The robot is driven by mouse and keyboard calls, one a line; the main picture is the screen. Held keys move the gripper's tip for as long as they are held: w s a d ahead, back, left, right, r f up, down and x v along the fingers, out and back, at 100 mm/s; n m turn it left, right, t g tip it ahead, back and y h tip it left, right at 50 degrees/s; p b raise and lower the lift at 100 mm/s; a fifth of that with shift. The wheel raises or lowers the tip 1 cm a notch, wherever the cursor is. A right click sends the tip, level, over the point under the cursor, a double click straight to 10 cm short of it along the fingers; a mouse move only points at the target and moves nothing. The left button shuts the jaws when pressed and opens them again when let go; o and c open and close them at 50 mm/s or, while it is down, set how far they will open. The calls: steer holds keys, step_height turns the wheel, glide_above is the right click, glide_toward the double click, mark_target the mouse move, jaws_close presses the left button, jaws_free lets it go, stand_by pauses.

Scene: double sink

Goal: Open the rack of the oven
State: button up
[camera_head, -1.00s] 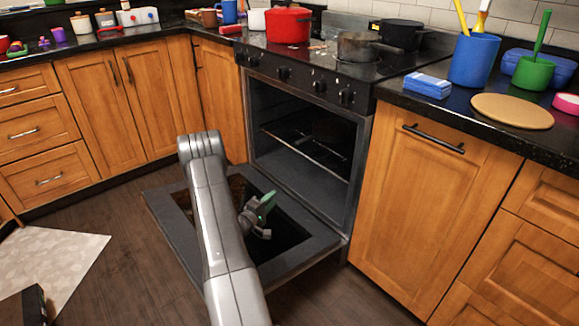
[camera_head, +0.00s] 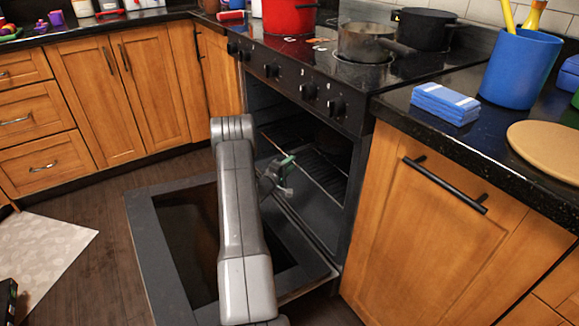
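The oven (camera_head: 362,112) stands in the counter run with its door (camera_head: 165,255) folded down flat above the floor. A wire rack (camera_head: 322,178) sits inside the oven cavity, its front bar running across the opening; my arm hides part of its left side. My gripper (camera_head: 284,174), with a green part on it, is at the oven opening, just in front of the rack's front bar. Whether it touches the bar cannot be told. The fingers are small and partly covered by my arm, so their opening is unclear.
A cabinet with a black handle (camera_head: 444,186) stands directly right of the oven. A red pot (camera_head: 289,15), a grey pan (camera_head: 364,42) and a black pot (camera_head: 425,28) are on the stovetop. Floor is clear left of the door, with a pale mat (camera_head: 45,265) beyond.

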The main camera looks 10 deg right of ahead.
jaws_close()
steer(key=shift+a, duration=0.1)
steer(key=s+a+p, duration=0.1)
steer(key=s+a, duration=0.3)
steer(key=a, duration=0.7)
steer(key=s+a+p, duration=0.1)
steer(key=s+a, duration=0.3)
steer(key=a, duration=0.8)
steer(key=shift+s+a, duration=0.3)
jaws_free()
steer(key=p+v, duration=0.2)
steer(key=v, duration=1.1)
steer(key=shift+s+a+p, duration=0.25)
steer(key=shift+s+p, duration=0.05)
steer(key=shift+p, duration=0.05)
steer(key=shift+d, duration=0.1)
